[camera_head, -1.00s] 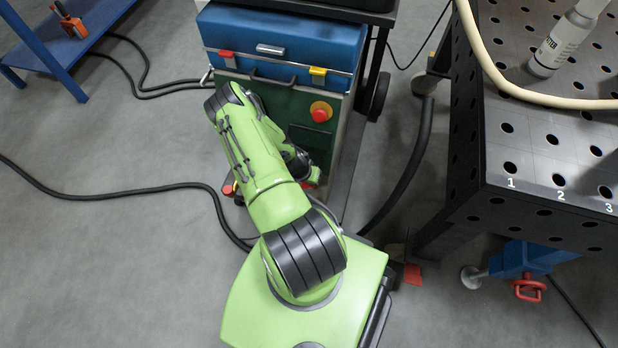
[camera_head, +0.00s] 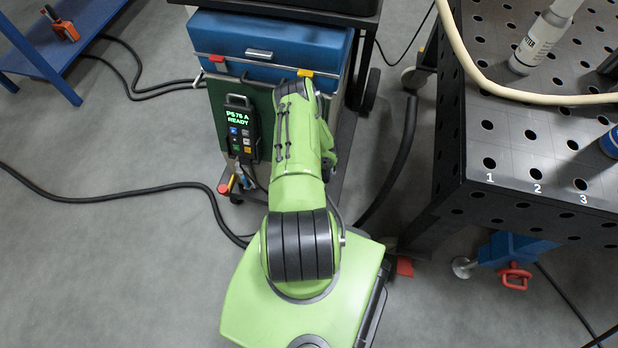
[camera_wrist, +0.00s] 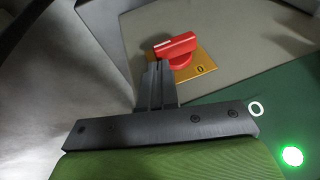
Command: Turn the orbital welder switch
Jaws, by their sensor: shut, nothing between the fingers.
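The welder is a green cabinet with a blue case on top (camera_head: 265,45). Its black display unit (camera_head: 238,125) reads "PS75 A READY" in green. In the head view my arm hides the gripper and the switch.
A green lamp (camera_wrist: 292,155) glows on the panel. A black perforated table (camera_head: 480,192) stands to the right, with a hose and a bottle (camera_head: 540,42) on it. A blue shelf (camera_head: 45,60) is at left. Black cables (camera_head: 120,193) cross the open floor.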

